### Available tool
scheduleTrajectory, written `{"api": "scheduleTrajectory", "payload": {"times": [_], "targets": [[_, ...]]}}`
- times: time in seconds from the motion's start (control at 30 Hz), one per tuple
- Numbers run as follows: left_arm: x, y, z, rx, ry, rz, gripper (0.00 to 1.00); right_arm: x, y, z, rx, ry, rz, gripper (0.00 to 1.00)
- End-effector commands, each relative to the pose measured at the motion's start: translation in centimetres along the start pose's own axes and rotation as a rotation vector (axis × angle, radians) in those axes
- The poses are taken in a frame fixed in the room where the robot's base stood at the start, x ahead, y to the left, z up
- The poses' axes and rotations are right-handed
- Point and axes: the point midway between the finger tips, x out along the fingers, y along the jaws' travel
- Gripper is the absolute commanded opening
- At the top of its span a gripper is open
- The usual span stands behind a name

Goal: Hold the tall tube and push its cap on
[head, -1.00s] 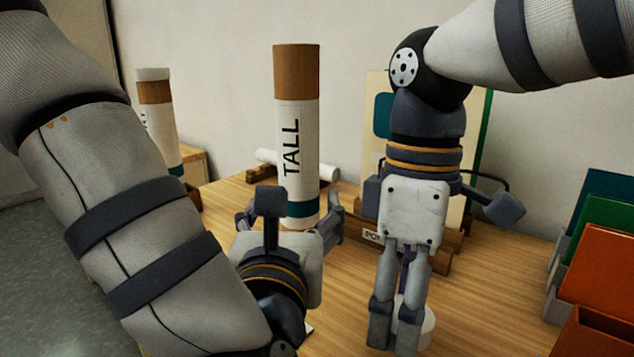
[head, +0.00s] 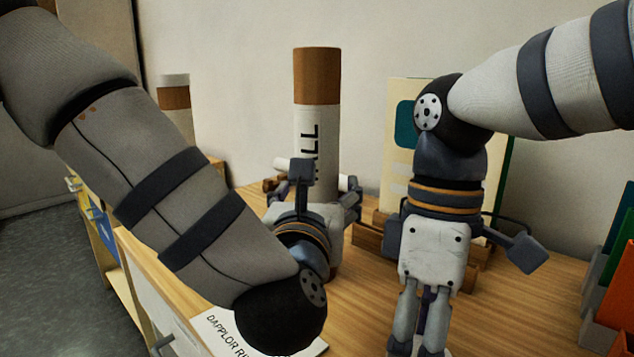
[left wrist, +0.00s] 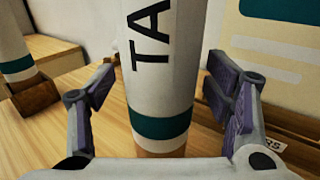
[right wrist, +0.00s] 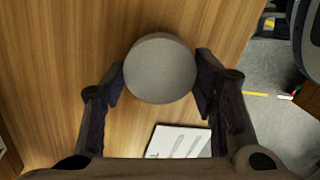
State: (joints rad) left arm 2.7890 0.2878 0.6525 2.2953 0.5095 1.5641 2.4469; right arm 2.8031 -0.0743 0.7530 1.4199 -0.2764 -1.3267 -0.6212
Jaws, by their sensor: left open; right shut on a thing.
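The tall tube (head: 317,120) stands upright, white with a brown upper end and black lettering. Its teal band (left wrist: 160,126) shows in the left wrist view. My left gripper (head: 315,195) is open around the tube, with a finger on each side (left wrist: 162,88); gaps show between the pads and the tube. My right gripper (right wrist: 160,82) is shut on the round pale cap (right wrist: 160,65), low over the table and right of the tube. The cap is mostly hidden by the fingers and frame edge in the head view. No cap shows on the tube's brown top.
A similar tube with a white top (head: 174,100) stands at the left. A cream board (head: 400,150) stands behind my right arm. Wooden blocks lie near the tube's base. Coloured bins (head: 612,270) are at the right. A printed sheet (head: 215,322) lies at the table's front.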

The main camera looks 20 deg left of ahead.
Motion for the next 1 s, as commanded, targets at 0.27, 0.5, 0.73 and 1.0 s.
{"api": "scheduleTrajectory", "payload": {"times": [0.27,0.5,0.73,1.0], "targets": [[0.63,0.01,-0.03,0.001,0.000,-0.001,0.72,-0.01,0.00,0.00,0.000,0.000,0.000,0.42],[0.60,0.00,-0.03,0.001,0.000,-0.001,0.49,-0.01,-0.01,0.00,0.000,0.000,0.000,0.42],[0.60,0.00,0.02,0.000,-0.001,0.000,0.16,-0.01,0.00,0.00,0.000,0.000,0.000,0.42],[0.59,0.00,0.41,0.000,-0.002,0.000,0.16,-0.18,-0.06,0.01,0.000,0.000,0.003,0.42]]}}
